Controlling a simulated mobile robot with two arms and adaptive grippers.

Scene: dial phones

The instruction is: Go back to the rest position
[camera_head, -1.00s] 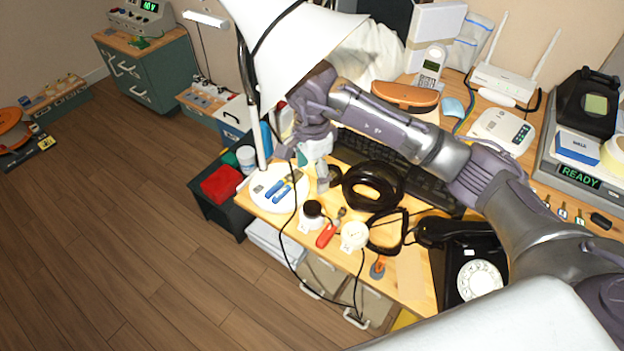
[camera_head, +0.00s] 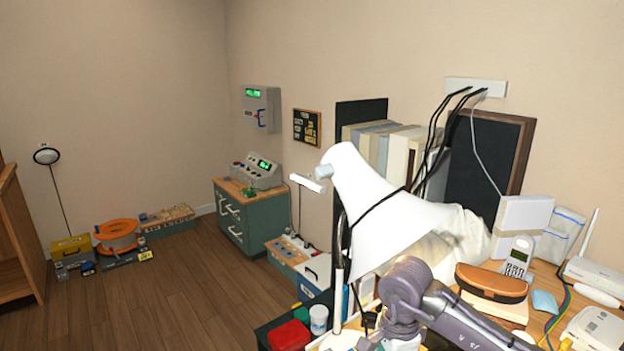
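The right gripper (camera_head: 372,338) is small, partly cut off by the bottom edge, and lies over the desk's left end. I cannot tell whether its fingers are open or shut. My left gripper is not in view. A white cordless phone (camera_head: 517,258) stands at the right, behind a brown-orange case (camera_head: 491,282).
The white lamp shade (camera_head: 385,210) hangs close to my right wrist. A red box (camera_head: 289,336) and a white jar (camera_head: 319,319) stand at the desk's left. A green cabinet (camera_head: 250,228) stands against the back wall.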

